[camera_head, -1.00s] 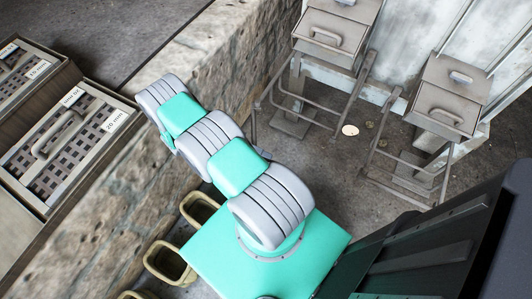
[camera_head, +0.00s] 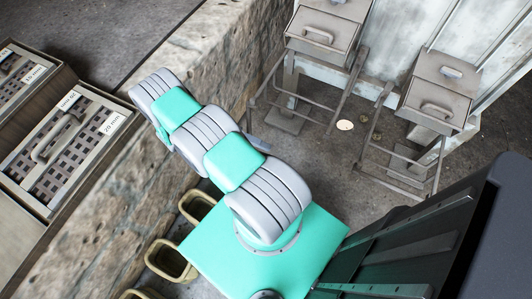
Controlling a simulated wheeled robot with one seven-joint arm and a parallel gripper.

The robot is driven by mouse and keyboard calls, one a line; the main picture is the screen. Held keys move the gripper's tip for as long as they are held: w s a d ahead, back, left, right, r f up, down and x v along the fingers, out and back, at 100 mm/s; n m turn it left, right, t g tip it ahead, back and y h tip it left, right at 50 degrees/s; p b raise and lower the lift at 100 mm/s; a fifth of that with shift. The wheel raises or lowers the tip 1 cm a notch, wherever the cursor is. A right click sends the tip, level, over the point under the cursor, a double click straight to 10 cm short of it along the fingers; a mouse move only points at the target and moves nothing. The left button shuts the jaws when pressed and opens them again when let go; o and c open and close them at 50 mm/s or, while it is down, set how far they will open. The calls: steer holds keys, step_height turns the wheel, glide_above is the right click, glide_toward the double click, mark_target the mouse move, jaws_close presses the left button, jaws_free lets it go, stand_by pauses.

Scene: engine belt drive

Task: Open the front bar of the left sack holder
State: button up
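Two sack holders of grey-brown metal stand at the far wall, each a tubular frame under a lidded chute box with handles. The left sack holder (camera_head: 322,36) is at the upper middle, with its front bar (camera_head: 291,124) low between the frame legs. Part of its left side lies close behind my arm in the picture. The right sack holder (camera_head: 439,92) stands at the upper right. My teal and grey arm reaches up and left over the stone wall. My gripper is not visible in this view.
A stone wall (camera_head: 96,205) runs diagonally at left. Sieve trays (camera_head: 68,145) with handles lie beyond it. Tan bins (camera_head: 171,261) stand on the floor along the wall. A pale disc (camera_head: 345,125) lies on the open floor between the holders.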

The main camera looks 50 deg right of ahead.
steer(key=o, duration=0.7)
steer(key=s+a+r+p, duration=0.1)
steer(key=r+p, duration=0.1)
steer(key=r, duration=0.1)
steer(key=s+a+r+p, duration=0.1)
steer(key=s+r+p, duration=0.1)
steer(key=p, duration=0.1)
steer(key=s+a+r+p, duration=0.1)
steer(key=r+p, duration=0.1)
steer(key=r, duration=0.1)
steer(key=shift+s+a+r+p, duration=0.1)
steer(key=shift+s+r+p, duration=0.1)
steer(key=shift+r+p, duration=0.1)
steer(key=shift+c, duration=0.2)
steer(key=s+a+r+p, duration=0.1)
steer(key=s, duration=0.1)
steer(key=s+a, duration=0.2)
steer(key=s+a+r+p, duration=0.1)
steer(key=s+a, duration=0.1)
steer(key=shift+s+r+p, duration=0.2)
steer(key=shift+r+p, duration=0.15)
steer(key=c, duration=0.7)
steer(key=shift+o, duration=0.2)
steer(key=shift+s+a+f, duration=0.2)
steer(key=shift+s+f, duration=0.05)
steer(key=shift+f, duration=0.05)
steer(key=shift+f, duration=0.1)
